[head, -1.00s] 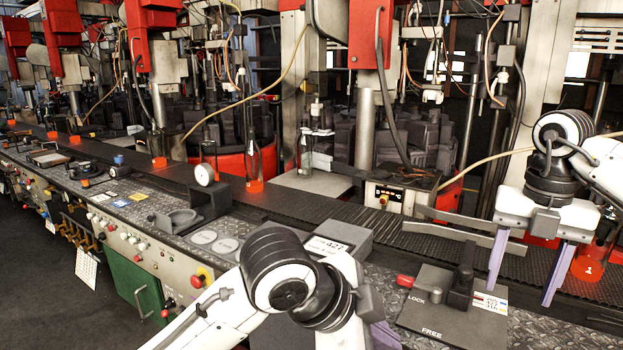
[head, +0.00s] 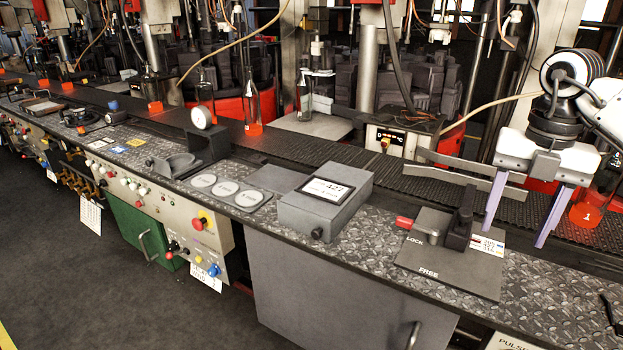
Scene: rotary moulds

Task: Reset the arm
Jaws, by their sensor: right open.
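My right gripper (head: 515,236) is at the right of the head view, with its two purple fingers apart and pointing down. Nothing is between the fingers. It hangs over the back part of the bench, behind the lever plate (head: 442,268) marked LOCK and FREE. This plate carries a black upright handle (head: 461,217) and a red-tipped lever (head: 404,222). A bottle with an orange base marked 1 (head: 586,214) stands just right of the fingers. My left arm and left gripper are out of the picture.
A grey box with a display (head: 326,195) sits mid-bench beside round plates (head: 222,190). A dark conveyor (head: 310,150) runs behind, with a clear bottle (head: 252,105) on an orange base. Angled metal rails (head: 465,173) lie left of my right gripper. The floor in front is clear.

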